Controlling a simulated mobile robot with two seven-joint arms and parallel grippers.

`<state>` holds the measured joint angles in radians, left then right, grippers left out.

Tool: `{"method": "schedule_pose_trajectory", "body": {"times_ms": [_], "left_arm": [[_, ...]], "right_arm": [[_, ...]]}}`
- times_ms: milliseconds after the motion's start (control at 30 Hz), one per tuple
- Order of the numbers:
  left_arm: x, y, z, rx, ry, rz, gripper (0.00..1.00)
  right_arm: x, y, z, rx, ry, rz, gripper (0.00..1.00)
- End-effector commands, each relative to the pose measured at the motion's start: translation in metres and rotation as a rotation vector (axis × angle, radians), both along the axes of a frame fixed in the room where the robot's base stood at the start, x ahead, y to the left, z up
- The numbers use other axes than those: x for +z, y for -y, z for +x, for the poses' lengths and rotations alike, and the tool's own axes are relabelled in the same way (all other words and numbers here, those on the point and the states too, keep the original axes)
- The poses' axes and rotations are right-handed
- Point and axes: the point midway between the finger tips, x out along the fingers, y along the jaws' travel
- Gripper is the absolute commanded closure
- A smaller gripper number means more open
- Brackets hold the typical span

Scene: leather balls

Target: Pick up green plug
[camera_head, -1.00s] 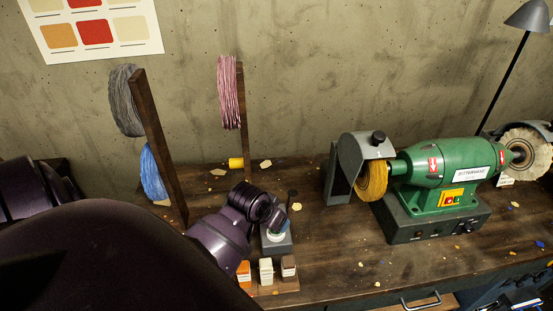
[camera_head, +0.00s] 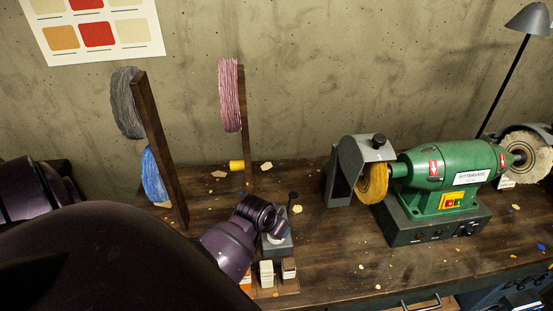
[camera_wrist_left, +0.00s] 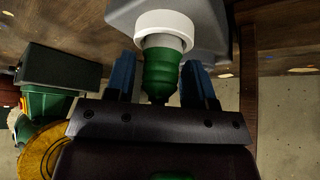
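The green plug (camera_wrist_left: 161,72) is ribbed and stands in a white collar (camera_wrist_left: 165,25) on a grey block in the left wrist view. My left gripper (camera_wrist_left: 158,68) has one blue finger on each side of the plug. A narrow gap shows between the left-hand finger and the plug; contact on the other side is hard to tell. In the head view my left wrist reaches over the grey block (camera_head: 278,246) and hides the plug. My right gripper is in neither view.
A green grinder (camera_head: 450,170) with a yellow wheel stands to the right. A wooden post (camera_head: 160,150) with cord coils is close left of my arm. Small blocks (camera_head: 267,272) sit in front. Open tabletop (camera_head: 330,245) lies between block and grinder.

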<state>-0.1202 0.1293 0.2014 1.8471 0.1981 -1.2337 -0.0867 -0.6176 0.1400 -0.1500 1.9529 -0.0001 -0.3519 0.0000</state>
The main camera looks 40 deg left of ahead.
Motion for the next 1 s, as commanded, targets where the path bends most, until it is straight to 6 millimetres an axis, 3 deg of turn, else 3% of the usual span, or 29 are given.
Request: {"method": "schedule_pose_trajectory", "body": {"times_ms": [33, 200, 567, 767, 1000], "left_arm": [[0.000, 0.000, 0.000, 0.000, 0.000, 0.000, 0.58], [0.000, 0.000, 0.000, 0.000, 0.000, 0.000, 0.83], [0.008, 0.000, 0.000, 0.000, 0.002, 0.000, 0.83], [0.042, 0.000, 0.001, -0.001, 0.006, 0.003, 0.83], [0.105, -0.001, 0.001, -0.002, 0.006, 0.003, 0.83]], "right_arm": [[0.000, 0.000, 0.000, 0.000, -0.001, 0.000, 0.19], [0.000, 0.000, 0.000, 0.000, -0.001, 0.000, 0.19], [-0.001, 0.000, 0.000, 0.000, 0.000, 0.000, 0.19], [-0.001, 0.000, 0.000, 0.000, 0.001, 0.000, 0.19], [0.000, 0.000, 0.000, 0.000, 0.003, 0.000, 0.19]]}}
